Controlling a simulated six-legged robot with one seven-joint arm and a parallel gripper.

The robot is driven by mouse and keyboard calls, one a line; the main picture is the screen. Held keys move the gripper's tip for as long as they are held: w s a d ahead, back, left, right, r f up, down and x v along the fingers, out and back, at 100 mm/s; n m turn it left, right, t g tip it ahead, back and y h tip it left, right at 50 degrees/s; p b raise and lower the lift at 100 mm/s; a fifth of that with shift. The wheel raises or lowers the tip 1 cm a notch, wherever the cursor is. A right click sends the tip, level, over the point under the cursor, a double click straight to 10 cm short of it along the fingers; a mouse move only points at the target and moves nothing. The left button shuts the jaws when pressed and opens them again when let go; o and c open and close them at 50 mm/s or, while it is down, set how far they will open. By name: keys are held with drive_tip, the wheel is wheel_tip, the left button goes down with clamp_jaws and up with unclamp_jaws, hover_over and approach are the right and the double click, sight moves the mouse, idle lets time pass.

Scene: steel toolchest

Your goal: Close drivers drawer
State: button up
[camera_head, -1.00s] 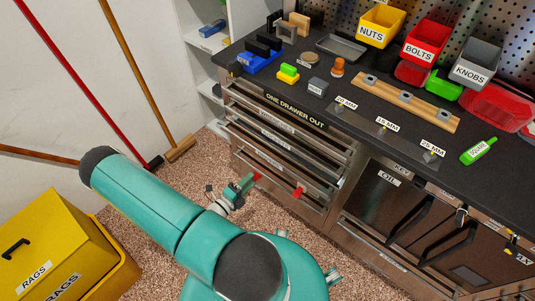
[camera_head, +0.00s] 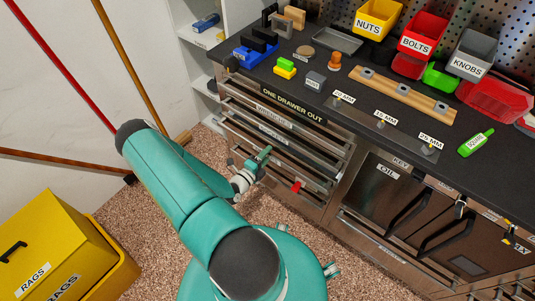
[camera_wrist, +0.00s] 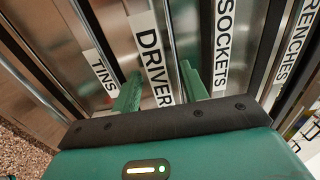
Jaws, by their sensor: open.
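The drivers drawer (camera_wrist: 152,62) shows its white DRIVERS label in the wrist view, between the SOCKETS and TINS drawers. My green gripper fingers (camera_wrist: 160,90) are open and spread, one on each side of the label, with nothing between them. I cannot tell whether they touch the drawer front. In the head view my gripper (camera_head: 262,158) is at the left part of the drawer stack and hides part of the lower drawers. How far the drivers drawer stands out is hard to tell.
The steel chest carries a ONE DRAWER OUT sign (camera_head: 293,104) under its dark worktop. A red piece (camera_head: 296,186) shows on the lower drawers. A yellow rags bin (camera_head: 45,235) stands at lower left, and brooms lean on the wall. Speckled floor is free before the chest.

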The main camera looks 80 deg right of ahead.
sight(274, 147)
drive_tip(key=shift+s+d, duration=0.2)
drive_tip(key=shift+d, duration=0.35)
drive_tip(key=shift+c, duration=0.4)
clamp_jaws()
drive_tip(key=x, duration=0.4)
drive_tip(key=shift+o, duration=0.4)
unclamp_jaws()
drive_tip(key=shift+a, duration=0.1)
drive_tip(key=shift+w, duration=0.1)
drive_tip(key=v, duration=1.3)
drive_tip(key=shift+w+a, duration=0.15)
drive_tip(key=shift+a, duration=0.2)
